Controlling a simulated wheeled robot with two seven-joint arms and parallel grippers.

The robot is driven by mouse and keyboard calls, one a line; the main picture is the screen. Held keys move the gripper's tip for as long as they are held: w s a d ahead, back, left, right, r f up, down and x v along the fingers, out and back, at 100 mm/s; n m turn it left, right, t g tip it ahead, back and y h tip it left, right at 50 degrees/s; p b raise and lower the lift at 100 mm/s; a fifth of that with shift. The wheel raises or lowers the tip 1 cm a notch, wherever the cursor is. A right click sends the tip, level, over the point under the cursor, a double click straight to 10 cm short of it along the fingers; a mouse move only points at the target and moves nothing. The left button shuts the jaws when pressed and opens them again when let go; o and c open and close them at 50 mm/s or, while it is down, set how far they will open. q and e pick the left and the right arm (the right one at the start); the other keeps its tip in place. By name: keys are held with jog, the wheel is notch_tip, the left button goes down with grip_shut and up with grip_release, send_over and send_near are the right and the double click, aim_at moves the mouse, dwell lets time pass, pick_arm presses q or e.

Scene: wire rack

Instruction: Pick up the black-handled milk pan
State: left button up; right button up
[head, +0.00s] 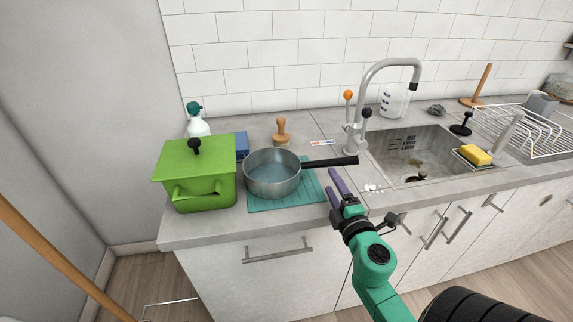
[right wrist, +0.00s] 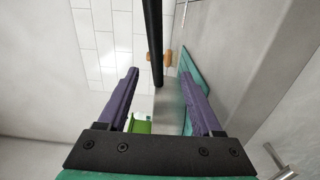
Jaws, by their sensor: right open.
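The milk pan (head: 272,180) is a round grey metal pan standing on a teal mat (head: 262,205) on the counter. Its long black handle (head: 330,162) points right, toward the sink. My right gripper (head: 333,183) has purple fingers spread apart. It is empty, just in front of and slightly below the handle in the head view. In the right wrist view, the black handle (right wrist: 155,40) runs between the two fingers (right wrist: 160,78) in the picture, and part of the pan's metal side (right wrist: 169,108) shows beyond. I cannot tell how far off the handle is. My left gripper is not in view.
A green lidded box (head: 200,175) stands close left of the pan. A wooden-handled brush (head: 281,130) stands behind it. The tap (head: 358,110) and sink (head: 410,155) are to the right, with a yellow sponge (head: 476,155) and a white wire rack (head: 530,135) further right.

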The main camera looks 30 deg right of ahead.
aim_at(324, 166)
jog(key=x, duration=0.3)
jog(key=p+x, duration=0.1)
jog(key=shift+w+d+r, duration=0.1)
jog(key=shift+w+r, duration=0.05)
jog(key=shift+r, duration=0.2)
jog(key=p+x, duration=0.1)
jog(key=x, duration=0.6)
jog(key=shift+p, duration=0.3)
jog(key=shift+w+d+f, duration=0.15)
grip_shut()
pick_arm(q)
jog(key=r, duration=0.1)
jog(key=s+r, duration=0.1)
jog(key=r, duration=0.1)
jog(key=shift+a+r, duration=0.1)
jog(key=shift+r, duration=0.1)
pick_arm(e)
jog(key=shift+r, duration=0.2)
